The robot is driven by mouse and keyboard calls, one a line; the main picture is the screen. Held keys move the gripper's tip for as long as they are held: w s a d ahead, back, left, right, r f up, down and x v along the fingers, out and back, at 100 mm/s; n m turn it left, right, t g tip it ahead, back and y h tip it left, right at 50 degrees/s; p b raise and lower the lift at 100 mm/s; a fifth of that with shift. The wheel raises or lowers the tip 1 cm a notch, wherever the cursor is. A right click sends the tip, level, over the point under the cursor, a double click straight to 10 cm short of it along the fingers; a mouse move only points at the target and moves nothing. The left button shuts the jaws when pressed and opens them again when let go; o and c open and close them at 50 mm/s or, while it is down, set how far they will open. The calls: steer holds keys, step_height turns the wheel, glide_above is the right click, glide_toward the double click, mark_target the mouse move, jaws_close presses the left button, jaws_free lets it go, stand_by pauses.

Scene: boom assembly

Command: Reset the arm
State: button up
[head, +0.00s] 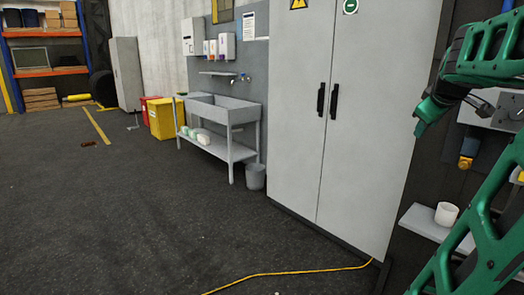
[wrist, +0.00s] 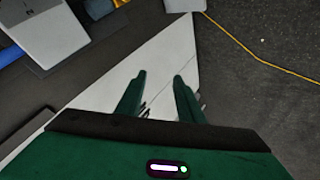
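My gripper (wrist: 158,82) shows in the wrist view with its two green fingers apart. Nothing is visible between the fingers except a pale surface behind them, likely the grey cabinet. In the head view my green arm stands at the right edge, bent, with a green end part (head: 430,114) pointing down beside the cabinet's right side. From the head view alone I cannot tell how far the fingers are apart.
A tall grey two-door cabinet (head: 345,110) stands close left of my arm. A white cup-like object (head: 446,214) sits on a grey shelf (head: 424,222) beside my arm. A yellow cable (head: 290,272) crosses the floor. A sink bench (head: 222,115) stands farther back; open floor lies left.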

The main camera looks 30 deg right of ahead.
steer(key=s+a+f+m+g+y, duration=0.2)
steer(key=a+f+y, duration=0.1)
steer(key=a+f, duration=0.85)
steer(key=s+a+f+m+g+y, duration=0.15)
steer(key=a+f+y, duration=0.25)
steer(key=a+f, duration=0.8)
steer(key=s+a+f+m+g, duration=0.1)
steer(key=s+a, duration=0.2)
steer(key=a, duration=0.2)
steer(key=s+a+m+g+y, duration=0.1)
steer(key=s+a, duration=0.2)
steer(key=a, duration=0.2)
steer(key=shift+a+f, duration=0.3)
steer(key=shift+f, duration=0.05)
